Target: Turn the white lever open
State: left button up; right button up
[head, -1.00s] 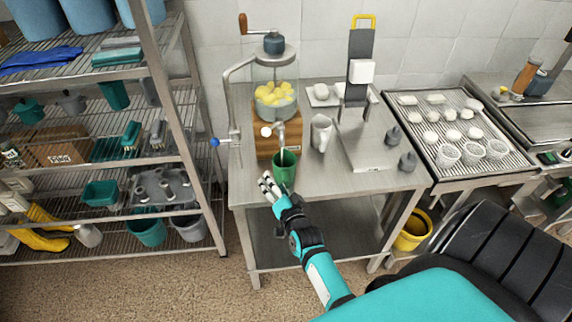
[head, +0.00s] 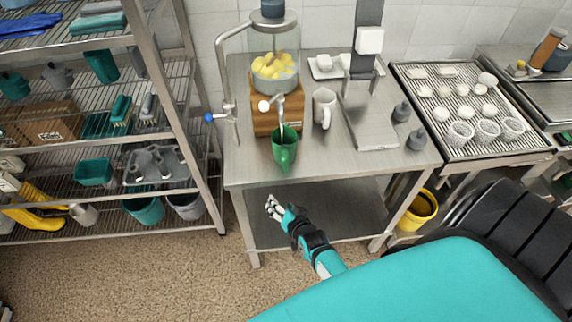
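The glass dispenser (head: 275,72) with yellow fruit stands on a wooden block (head: 262,121) on the steel table. The white lever knob (head: 264,106) is at its front, left of the metal spout (head: 281,112). A green mug (head: 285,148) stands under the spout. My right gripper (head: 271,207) is empty, with its pale fingers apart, in front of the table and below the tabletop edge. It is well short of the lever and touches nothing that I can see. My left gripper is out of view.
A blue-knobbed lever (head: 209,117) sits on the metal pipe left of the dispenser. A white pitcher (head: 323,108) and a stand (head: 370,125) are to the right. The tabletop's front edge (head: 335,176) lies between my gripper and the lever. A shelf rack (head: 172,105) stands left.

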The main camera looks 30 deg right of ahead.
jog(key=shift+s+f, duration=0.3)
jog(key=shift+f, duration=0.4)
jog(key=shift+c, duration=0.4)
